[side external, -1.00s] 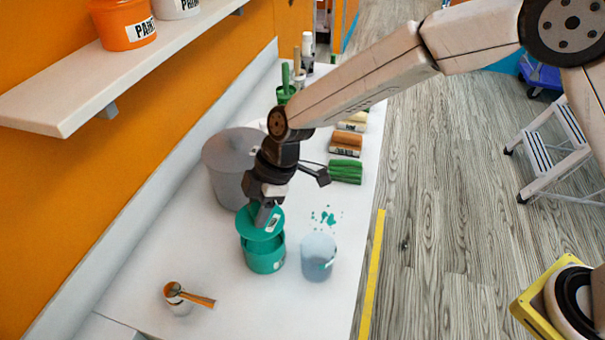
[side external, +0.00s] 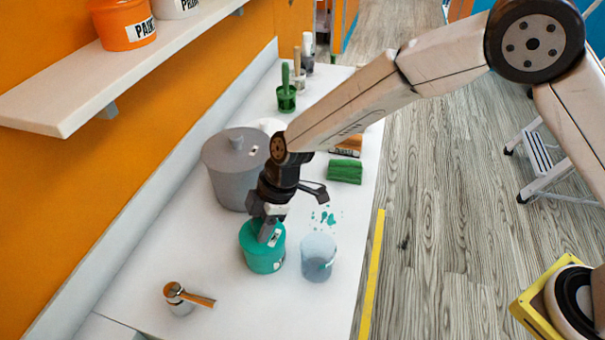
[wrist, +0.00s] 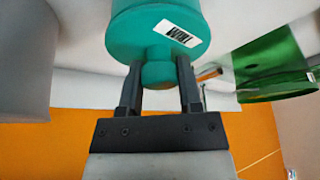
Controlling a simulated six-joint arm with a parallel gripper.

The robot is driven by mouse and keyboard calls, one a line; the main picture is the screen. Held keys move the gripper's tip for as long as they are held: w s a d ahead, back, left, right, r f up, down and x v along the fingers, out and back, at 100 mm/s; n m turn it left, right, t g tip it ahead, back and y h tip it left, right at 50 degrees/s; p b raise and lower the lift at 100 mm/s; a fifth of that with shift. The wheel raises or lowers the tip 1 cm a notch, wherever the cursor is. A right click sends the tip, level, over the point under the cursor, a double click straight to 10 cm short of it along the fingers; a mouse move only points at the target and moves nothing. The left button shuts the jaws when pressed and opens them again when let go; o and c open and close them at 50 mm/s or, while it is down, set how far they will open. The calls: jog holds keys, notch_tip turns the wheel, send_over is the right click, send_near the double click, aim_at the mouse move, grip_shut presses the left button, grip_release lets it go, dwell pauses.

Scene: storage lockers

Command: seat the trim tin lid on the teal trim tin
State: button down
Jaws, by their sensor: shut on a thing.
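The teal trim tin (side external: 265,261) stands upright on the white counter. The teal lid (side external: 253,233) sits over its mouth, looking level and lined up with the rim, with no gap that I can see. Whether it is fully down I cannot tell. My gripper (side external: 266,233) points down at the lid. In the wrist view its fingers (wrist: 158,74) are shut on the knob of the lid (wrist: 140,40), which bears a white label. The lid's far edge and the tin are hard to separate there.
A translucent cup (side external: 318,258) stands close to the tin's right. A large grey lidded pot (side external: 229,165) is behind-left, near my gripper. A small can with an orange-handled brush (side external: 182,298) is front-left. A green block (side external: 345,171) and teal splashes (side external: 328,217) lie farther back.

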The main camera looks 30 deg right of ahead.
jog(key=shift+f, duration=0.1)
jog(key=shift+c, duration=1)
grip_release()
jog(key=shift+v, duration=3.95)
jog(key=s+d+m+t+h, duration=0.1)
jog(key=s+d+m+h, duration=0.25)
jog(key=d+m, duration=0.9)
jog(key=s+d+m, duration=0.2)
jog(key=s+d, duration=0.3)
jog(key=d, duration=0.3)
jog(key=s+d+m+t+h, duration=0.1)
jog(key=s+d+m, duration=0.1)
jog(key=s+d, duration=0.4)
jog(key=d, duration=0.3)
